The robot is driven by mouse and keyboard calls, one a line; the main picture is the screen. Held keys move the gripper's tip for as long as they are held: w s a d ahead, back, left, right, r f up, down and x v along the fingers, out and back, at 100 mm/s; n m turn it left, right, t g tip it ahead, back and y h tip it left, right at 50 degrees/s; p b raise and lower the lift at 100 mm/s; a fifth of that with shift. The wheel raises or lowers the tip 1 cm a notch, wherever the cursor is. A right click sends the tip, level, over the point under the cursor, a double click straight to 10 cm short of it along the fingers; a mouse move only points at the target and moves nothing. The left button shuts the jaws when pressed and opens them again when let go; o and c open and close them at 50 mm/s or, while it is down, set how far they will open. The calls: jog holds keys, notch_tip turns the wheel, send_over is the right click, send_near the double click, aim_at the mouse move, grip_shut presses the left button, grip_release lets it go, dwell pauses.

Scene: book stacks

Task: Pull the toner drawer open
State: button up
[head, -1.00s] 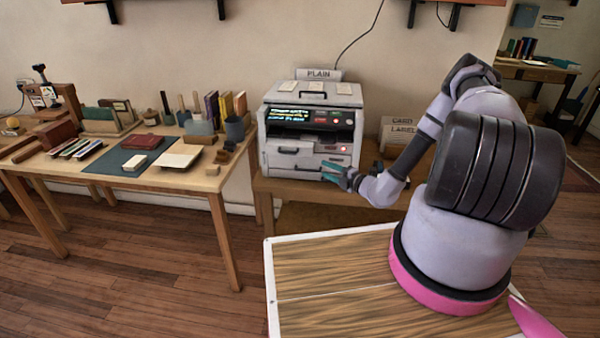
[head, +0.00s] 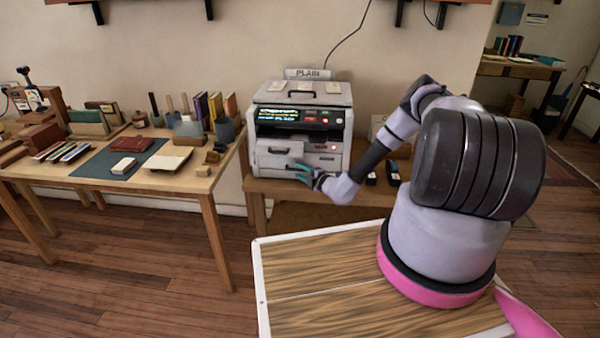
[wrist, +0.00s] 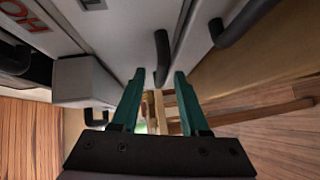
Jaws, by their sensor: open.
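The grey printer (head: 345,115) stands on a low wooden table, with a lit screen and several front panels. A drawer front with a dark handle (head: 278,151) is at its left. My gripper (head: 306,172) is at the lower front of the printer. In the wrist view my gripper (wrist: 159,76) has its two teal fingers apart, with a dark bar handle (wrist: 162,52) between and just beyond the tips. I cannot tell if they touch it. A second dark handle (wrist: 246,20) is to the right. No label shows which front is the toner drawer.
In the wrist view a grey block (wrist: 88,82) juts out left of my fingers. Dark small boxes (head: 392,170) lie right of the printer. A work table (head: 205,183) with books and tools is at the left. Open floor lies in front of it.

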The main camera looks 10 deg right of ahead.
jog(key=shift+w, duration=0.15)
jog(key=shift+a, duration=0.1)
grip_shut()
dwell(1.3)
